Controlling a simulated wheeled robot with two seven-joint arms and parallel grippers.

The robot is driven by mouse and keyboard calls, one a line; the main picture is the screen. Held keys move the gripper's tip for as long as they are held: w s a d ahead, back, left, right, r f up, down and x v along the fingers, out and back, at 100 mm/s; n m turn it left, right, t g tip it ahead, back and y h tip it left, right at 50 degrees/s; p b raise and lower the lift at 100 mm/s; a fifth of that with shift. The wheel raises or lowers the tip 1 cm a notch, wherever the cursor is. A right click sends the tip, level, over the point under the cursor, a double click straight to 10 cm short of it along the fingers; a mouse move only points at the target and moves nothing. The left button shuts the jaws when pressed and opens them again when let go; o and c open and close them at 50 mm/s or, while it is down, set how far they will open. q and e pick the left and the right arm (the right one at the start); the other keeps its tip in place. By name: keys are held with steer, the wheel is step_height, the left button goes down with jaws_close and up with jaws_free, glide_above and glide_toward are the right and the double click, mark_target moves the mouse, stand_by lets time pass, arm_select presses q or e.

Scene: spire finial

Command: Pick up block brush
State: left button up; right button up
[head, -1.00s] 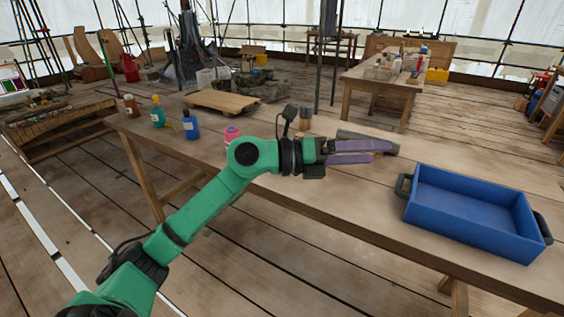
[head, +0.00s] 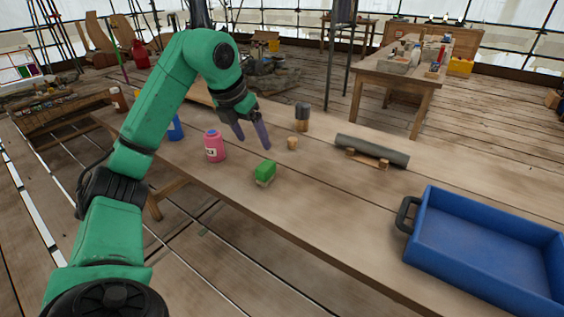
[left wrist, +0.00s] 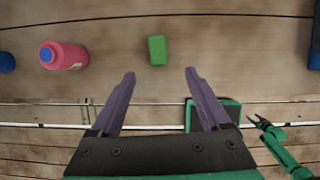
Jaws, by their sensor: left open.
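The block brush (head: 265,173) has a green top and a pale underside and rests on the wooden table. In the left wrist view it shows as a green block (left wrist: 158,49), ahead of the space between the fingertips. My left gripper (head: 253,142) points down above the table, just behind the brush in the head view. Its purple fingers are apart with nothing between them, as the left wrist view (left wrist: 160,72) shows. What looks like my right gripper (left wrist: 260,122) is small at the right of the left wrist view; its jaws are unclear.
A pink bottle (head: 215,146) stands left of the brush, with a blue bottle (head: 175,128) beyond it. A blue tray (head: 485,240) is at the front right.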

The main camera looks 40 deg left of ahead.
mark_target(265, 166)
arm_select(q)
steer(key=x, duration=0.2)
steer(key=b+x, duration=0.1)
steer(key=x, duration=0.4)
steer(key=shift+s+a+f, duration=0.1)
steer(key=shift+s+f, duration=0.05)
steer(key=shift+f, duration=0.25)
steer(key=x, duration=0.5)
steer(key=shift+w, duration=0.35)
steer(key=shift+w+a+f, duration=0.15)
steer(key=shift+w+f, duration=0.1)
steer(key=shift+f, duration=0.15)
steer(key=shift+s, duration=0.1)
jaws_close()
arm_select(e)
steer(key=shift+s+f, duration=0.65)
